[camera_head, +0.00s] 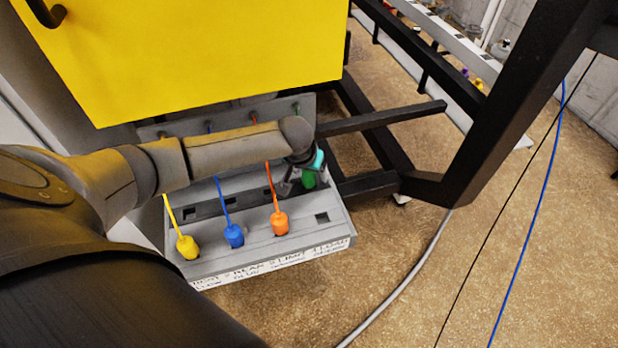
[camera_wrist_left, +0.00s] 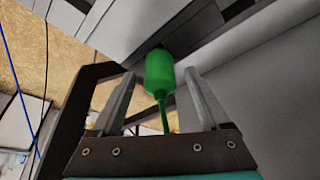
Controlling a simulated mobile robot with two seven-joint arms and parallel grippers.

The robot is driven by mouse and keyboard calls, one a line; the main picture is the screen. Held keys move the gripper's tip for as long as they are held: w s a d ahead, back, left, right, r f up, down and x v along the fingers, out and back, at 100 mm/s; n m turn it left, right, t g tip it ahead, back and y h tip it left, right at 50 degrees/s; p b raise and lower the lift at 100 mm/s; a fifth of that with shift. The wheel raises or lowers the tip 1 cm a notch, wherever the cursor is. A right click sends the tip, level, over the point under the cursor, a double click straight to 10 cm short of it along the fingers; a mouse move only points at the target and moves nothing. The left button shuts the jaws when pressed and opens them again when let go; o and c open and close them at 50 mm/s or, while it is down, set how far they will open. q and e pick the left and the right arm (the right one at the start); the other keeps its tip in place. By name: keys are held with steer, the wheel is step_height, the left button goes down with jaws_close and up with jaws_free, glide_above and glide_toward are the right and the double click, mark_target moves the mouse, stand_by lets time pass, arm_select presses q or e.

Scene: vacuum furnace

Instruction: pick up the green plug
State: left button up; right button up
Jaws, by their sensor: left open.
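The green plug (camera_head: 309,180) is at the right end of the grey socket panel (camera_head: 210,262), partly hidden by my left gripper in the head view. In the left wrist view the green plug (camera_wrist_left: 160,73) hangs with its thin green cable running toward the gripper's palm. My left gripper (camera_wrist_left: 158,82) is open, with one finger on each side of the plug and its cable. Gaps show between the fingers and the plug. In the head view my left gripper (camera_head: 298,180) is small and partly hidden by its own wrist. My right gripper is not in view.
Yellow (camera_head: 187,246), blue (camera_head: 233,235) and orange (camera_head: 279,222) plugs sit in the panel's front row, with an empty square socket (camera_head: 321,218) to their right. A yellow door (camera_head: 190,55) hangs above. A black frame (camera_head: 470,150) stands at right, with cables on the floor.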

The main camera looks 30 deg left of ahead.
arm_select(q)
jaws_close()
stand_by(0.7)
